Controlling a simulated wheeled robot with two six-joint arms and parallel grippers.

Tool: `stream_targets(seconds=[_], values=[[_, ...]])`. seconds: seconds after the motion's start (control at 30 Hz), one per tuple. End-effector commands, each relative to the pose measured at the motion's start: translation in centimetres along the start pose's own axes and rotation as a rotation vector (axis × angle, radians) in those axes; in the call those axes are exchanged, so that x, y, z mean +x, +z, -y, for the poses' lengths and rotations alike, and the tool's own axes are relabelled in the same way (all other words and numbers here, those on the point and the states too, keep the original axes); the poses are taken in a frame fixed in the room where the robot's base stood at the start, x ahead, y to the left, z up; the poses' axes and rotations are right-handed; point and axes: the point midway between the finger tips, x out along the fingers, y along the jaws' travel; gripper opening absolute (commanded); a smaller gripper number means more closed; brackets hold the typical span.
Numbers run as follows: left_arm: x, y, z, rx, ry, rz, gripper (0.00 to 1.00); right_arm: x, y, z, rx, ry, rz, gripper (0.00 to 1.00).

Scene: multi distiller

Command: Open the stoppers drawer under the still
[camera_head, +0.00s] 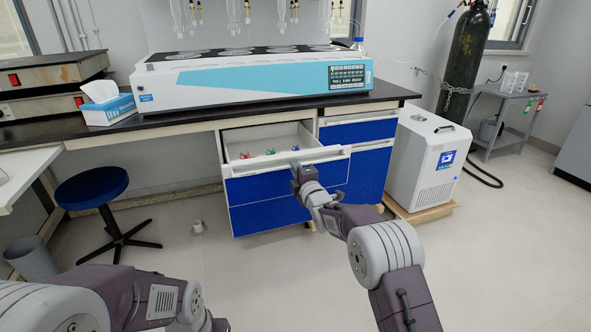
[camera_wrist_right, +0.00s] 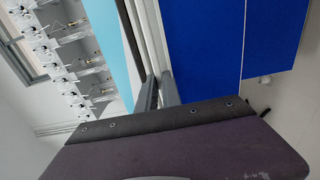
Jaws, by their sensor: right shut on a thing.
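The stoppers drawer (camera_head: 287,162) under the still (camera_head: 250,80) is pulled out. Several small red, green and blue stoppers (camera_head: 270,152) lie inside it. My right gripper (camera_head: 295,165) is at the top edge of the drawer's front, a little right of its middle. In the right wrist view, its two fingers (camera_wrist_right: 158,90) are shut on the pale top rim or handle of that front; which of the two I cannot tell. My left arm shows at the bottom left of the head view, but its fingers are out of view.
A closed blue drawer (camera_head: 357,132) is to the right. A white chiller (camera_head: 425,160) stands on a wooden base beside the cabinet. A blue stool (camera_head: 92,187) stands at the left. The floor in front of the cabinet is mostly clear.

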Motion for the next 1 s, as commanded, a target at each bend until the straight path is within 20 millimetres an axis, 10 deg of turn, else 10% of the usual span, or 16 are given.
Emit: stream_targets(seconds=[0.53, 0.63, 1.0], values=[[0.02, 0.0, 0.0, 0.0, 0.0, 0.0, 1.0, 0.0, 0.03, -0.07, 0.0, 0.001, 0.001, 0.0], [0.02, 0.0, 0.0, 0.0, 0.0, 0.0, 1.0, 0.0, 0.03, -0.07, 0.0, 0.001, 0.001, 0.31], [-0.18, -0.02, 0.0, 0.0, 0.0, 0.0, 1.0, -0.34, 0.02, -0.13, 0.0, 0.0, 0.0, 0.31]])
